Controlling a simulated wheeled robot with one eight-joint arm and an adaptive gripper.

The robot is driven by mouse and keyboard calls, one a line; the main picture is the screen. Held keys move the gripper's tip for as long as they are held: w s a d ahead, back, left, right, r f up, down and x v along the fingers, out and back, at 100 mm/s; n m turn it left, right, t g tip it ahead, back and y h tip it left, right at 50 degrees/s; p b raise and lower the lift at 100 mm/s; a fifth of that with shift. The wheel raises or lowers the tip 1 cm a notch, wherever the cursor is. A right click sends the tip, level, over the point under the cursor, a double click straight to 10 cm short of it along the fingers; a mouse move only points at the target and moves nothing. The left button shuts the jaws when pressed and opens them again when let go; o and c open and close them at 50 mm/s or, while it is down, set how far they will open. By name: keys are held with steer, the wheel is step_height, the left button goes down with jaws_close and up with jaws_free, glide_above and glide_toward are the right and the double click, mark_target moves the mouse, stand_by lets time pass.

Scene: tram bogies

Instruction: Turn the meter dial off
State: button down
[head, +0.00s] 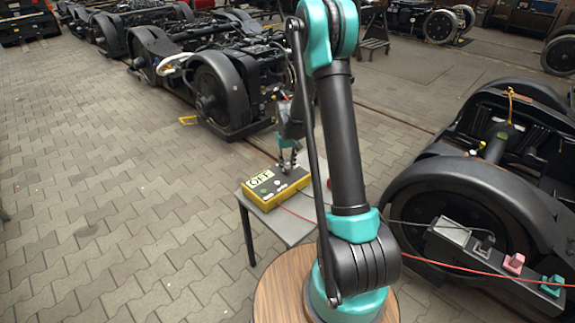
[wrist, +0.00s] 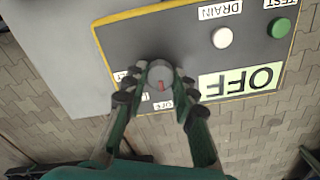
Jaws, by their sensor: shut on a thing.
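The meter is a grey box with a yellow edge (head: 267,197) on a small grey table. Its pale display (wrist: 240,82) reads OFF, upside down in the wrist view. The meter dial (wrist: 160,74) is a round grey knob with a red mark, near the box's edge. My gripper (head: 287,166) reaches down onto the dial. In the wrist view its two fingers (wrist: 155,90) are shut on the dial from both sides. Small white labels beside the dial are partly hidden by the fingers.
A green TEST button (wrist: 281,28) and a white DRAIN button (wrist: 222,38) sit on the same panel. The small table (head: 292,226) has bare top around the box. Bogies (head: 215,95) stand behind and at right (head: 470,190). A red cable runs from the table rightward.

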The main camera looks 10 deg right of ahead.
mark_target(288, 167)
steer(key=shift+n, duration=0.3)
steer(key=c, duration=1.2)
jaws_free()
step_height(288, 167, up, 12)
steer(key=shift+s, duration=0.1)
